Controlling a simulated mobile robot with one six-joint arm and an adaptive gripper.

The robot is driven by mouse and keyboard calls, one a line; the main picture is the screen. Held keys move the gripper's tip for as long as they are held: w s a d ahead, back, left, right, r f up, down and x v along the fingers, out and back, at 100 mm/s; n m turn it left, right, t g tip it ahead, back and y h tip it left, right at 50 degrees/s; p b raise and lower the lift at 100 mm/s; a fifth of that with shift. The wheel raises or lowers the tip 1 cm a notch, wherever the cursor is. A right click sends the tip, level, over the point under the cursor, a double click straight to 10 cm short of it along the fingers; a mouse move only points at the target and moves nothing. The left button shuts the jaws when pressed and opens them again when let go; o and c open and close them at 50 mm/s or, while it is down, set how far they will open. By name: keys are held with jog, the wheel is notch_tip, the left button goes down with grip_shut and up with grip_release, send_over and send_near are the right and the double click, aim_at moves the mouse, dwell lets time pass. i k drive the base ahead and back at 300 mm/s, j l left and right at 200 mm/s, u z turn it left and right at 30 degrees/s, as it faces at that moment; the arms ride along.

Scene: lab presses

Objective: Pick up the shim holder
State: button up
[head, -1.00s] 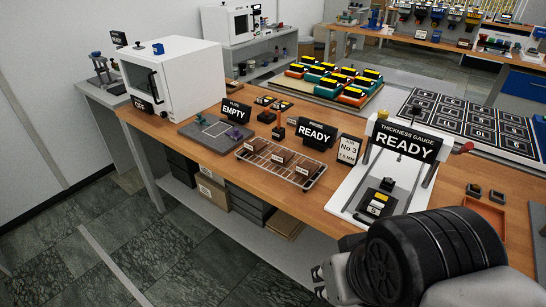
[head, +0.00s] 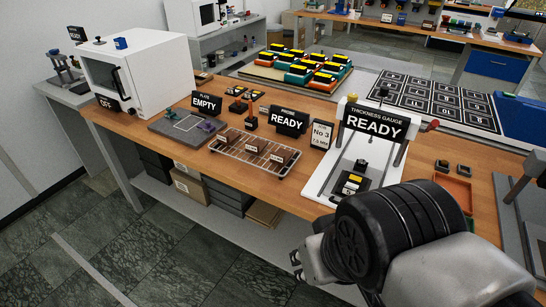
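No label marks the shim holder, so I cannot tell for certain which item it is. My gripper (head: 299,265) shows only in part at the lower middle, in front of the bench edge and apart from these items. Its fingers are too little shown to tell open from shut.
A wire rack (head: 288,175) with brown blocks lies near the front edge. A grey plate (head: 165,130) and a white oven (head: 150,75) are to the left. An orange tray (head: 451,190) is right of the gauge. Coloured blocks and a black grid board (head: 440,101) fill the back.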

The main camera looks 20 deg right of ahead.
aim_at(227, 139)
jog(key=i+j+u, duration=0.1)
jog(key=i+j, duration=0.15)
jog(key=i, duration=0.25)
jog(key=i+j, duration=0.15)
jog(key=i, duration=0.35)
jog(key=i+j+u, duration=0.15)
jog(key=i, duration=0.35)
